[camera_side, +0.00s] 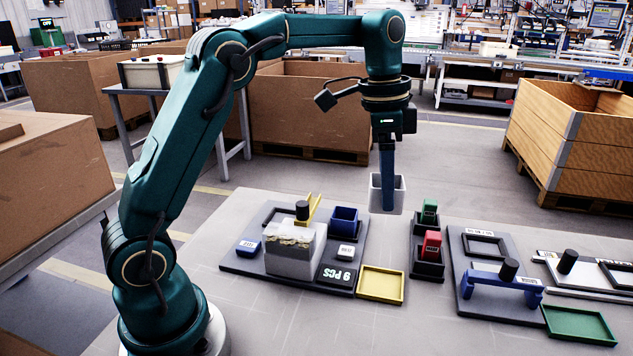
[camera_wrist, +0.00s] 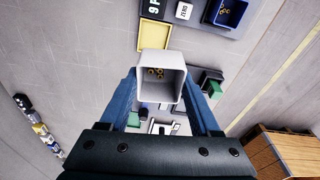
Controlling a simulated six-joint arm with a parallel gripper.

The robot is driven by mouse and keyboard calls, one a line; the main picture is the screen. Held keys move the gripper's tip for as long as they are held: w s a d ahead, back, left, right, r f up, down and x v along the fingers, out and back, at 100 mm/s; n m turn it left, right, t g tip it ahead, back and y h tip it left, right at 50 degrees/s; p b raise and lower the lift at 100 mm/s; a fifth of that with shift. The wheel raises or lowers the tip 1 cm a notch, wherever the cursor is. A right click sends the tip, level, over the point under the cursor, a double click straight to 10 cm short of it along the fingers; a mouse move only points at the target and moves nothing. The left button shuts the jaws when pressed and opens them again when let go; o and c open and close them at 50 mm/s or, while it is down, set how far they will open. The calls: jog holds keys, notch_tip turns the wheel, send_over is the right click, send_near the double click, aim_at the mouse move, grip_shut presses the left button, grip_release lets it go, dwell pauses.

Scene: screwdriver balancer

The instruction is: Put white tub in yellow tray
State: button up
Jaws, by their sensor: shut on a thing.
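The white tub (camera_side: 375,196) is held in the air by my gripper (camera_side: 388,200), above the back edge of the table in the side view. In the wrist view the white tub (camera_wrist: 148,61) sits between the two blue fingers of my gripper (camera_wrist: 166,92), with several small brass-coloured parts inside it. The yellow tray (camera_side: 381,284) lies flat and empty on the table, in front of and below the tub. It also shows just past the tub in the wrist view (camera_wrist: 154,34).
A dark board with a blue bin (camera_side: 345,220) and a grey block (camera_side: 292,257) is left of the yellow tray. A black rack (camera_side: 428,266) with red and green pieces stands to its right. Farther right are a blue bracket (camera_side: 500,279) and a green tray (camera_side: 579,325).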

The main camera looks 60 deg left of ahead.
jog(key=shift+s+d+m, duration=0.1)
jog(key=shift+d+m, duration=0.5)
jog(key=shift+d, duration=0.35)
jog(key=shift+d+f, duration=0.15)
jog(key=shift+f, duration=0.2)
notch_tip(320, 180, down, 15)
jog(key=shift+r, duration=0.1)
jog(key=o, duration=1.3)
